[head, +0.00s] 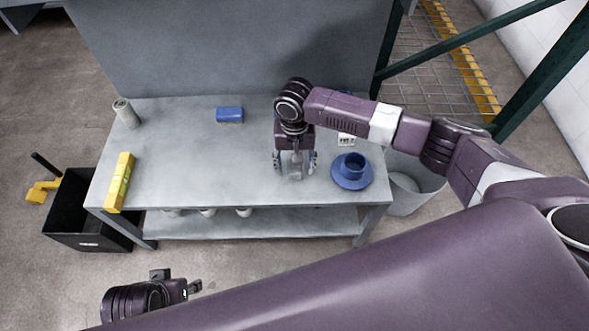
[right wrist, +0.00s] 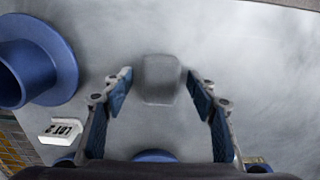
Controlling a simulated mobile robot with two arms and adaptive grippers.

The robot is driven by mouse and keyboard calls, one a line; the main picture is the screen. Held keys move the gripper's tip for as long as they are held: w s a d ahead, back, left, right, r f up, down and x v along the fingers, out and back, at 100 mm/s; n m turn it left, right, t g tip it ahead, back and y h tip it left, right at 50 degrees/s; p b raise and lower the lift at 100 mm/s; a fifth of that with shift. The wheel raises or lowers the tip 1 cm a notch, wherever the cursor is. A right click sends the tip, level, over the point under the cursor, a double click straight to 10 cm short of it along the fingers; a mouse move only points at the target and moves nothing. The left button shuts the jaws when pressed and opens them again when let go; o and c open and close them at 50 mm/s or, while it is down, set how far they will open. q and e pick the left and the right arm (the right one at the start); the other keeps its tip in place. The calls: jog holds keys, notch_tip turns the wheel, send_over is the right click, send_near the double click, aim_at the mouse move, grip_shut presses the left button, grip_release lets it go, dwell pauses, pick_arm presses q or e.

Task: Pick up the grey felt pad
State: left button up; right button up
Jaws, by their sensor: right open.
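The grey felt pad (right wrist: 162,80) is a small, rounded grey block on the grey bench top. In the right wrist view it lies between and slightly beyond my right fingertips. My right gripper (head: 295,168) is open and points down over the pad, with one finger on each side; the fingers look apart from it. How high the fingertips are above the bench I cannot tell. My left gripper (head: 192,289) is low at the bottom left, away from the bench; its jaws are too small to read.
A white lot card (head: 346,140) lies behind. The middle left is clear.

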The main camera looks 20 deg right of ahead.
pick_arm(q)
jog(key=shift+r, duration=0.1)
pick_arm(e)
jog(key=shift+f, duration=0.1)
jog(key=c, duration=1.2)
jog(key=shift+o, duration=0.2)
jog(key=shift+r, duration=0.25)
notch_tip(320, 180, up, 10)
jog(key=p, duration=0.3)
jog(key=shift+f, duration=0.2)
pick_arm(q)
jog(key=s+f+p, duration=0.1)
jog(key=s+f, duration=0.1)
jog(key=f, duration=0.6)
jog(key=s+f+g+p, duration=0.1)
jog(key=s+f, duration=0.1)
jog(key=f, duration=0.7)
jog(key=shift+s+a+f, duration=0.15)
jog(key=shift+s+a, duration=0.05)
jog(key=shift+s, duration=0.15)
pick_arm(e)
notch_tip(320, 180, up, 10)
